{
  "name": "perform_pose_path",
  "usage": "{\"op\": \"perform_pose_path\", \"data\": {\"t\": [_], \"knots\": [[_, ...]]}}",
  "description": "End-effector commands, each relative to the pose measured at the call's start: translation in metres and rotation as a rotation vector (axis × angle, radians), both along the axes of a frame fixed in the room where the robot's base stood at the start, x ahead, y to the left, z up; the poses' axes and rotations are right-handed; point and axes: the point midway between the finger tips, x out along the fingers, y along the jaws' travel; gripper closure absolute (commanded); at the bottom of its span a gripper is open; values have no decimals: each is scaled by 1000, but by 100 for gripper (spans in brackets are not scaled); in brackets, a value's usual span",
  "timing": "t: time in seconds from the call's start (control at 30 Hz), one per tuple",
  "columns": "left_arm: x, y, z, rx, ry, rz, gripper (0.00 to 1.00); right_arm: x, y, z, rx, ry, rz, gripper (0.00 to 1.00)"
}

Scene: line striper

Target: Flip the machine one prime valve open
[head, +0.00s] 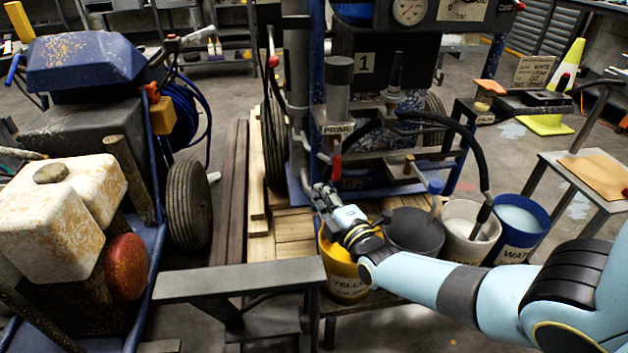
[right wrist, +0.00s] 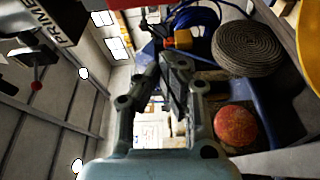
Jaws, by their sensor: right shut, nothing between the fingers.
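Machine one, with a "1" plate (head: 366,63), stands at the upper middle of the head view. Its PRIME label (head: 338,129) sits on the pump front, and the prime valve's red-tipped lever (head: 336,166) hangs down below it. My left gripper is not in view.
A yellow bucket (head: 345,287), a dark bucket (head: 416,235), a white bucket (head: 468,236) and a blue WATER bucket (head: 520,222) stand below the machine. A black hose (head: 465,136) arches right of the valve. Another machine with a blue cover (head: 85,62) stands left.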

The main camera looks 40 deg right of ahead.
Motion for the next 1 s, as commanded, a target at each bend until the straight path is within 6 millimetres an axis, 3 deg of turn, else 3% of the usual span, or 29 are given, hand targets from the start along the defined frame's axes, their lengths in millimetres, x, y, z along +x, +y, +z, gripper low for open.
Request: {"op": "perform_pose_path", "data": {"t": [0.1,0.33,1.0], "knots": [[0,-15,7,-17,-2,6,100,-20,5,2,1,-1,0,100],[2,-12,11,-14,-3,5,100,-44,10,1,0,-2,0,100],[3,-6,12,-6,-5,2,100,-48,10,-1,-1,1,0,100]]}}
